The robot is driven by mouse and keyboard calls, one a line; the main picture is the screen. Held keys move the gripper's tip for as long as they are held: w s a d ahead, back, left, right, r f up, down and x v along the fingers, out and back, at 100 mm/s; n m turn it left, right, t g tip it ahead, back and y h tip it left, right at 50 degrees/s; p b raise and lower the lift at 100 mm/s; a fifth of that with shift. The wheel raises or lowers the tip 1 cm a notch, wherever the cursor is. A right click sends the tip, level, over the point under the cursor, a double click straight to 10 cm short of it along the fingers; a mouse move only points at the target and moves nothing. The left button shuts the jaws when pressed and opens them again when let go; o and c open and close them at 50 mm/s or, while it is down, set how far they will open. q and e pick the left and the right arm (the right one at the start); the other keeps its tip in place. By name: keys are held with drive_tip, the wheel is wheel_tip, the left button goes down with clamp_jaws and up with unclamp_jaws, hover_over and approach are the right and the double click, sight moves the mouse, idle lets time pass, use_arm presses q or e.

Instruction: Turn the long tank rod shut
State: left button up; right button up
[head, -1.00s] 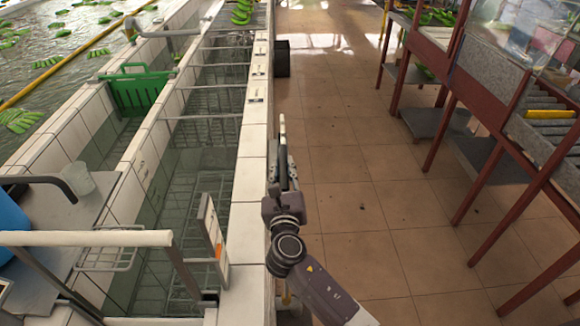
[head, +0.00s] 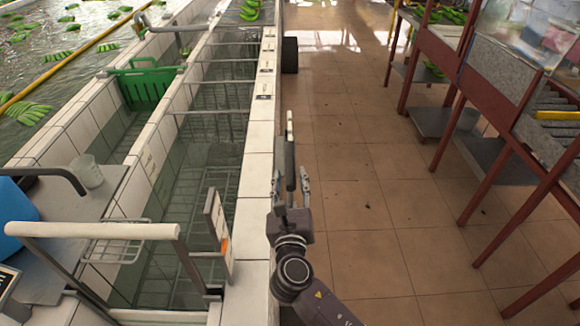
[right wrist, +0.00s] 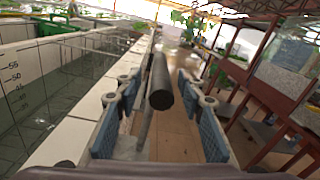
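The long tank rod shows in the head view as a thin upright piece with a dark grip (head: 290,165), beside the outer wall of the tiled tank (head: 258,165). In the right wrist view its dark round end (right wrist: 160,98) faces me, and a thinner grey shaft shows below it. My right gripper (head: 290,188) is open, with a finger on each side of the grip. In the right wrist view the blue pads of the right gripper (right wrist: 160,115) stand apart from the grip, with gaps on both sides. My left gripper is not in view.
A white-topped rail (head: 90,230) crosses the near end of the tank. A green basket (head: 146,86) sits farther up in a channel. Red-legged tables (head: 500,160) stand at the right.

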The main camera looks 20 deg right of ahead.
sight(290, 192)
drive_tip(key=v, duration=0.6)
drive_tip(key=shift+s+a, duration=0.1)
drive_tip(key=shift+s, duration=0.1)
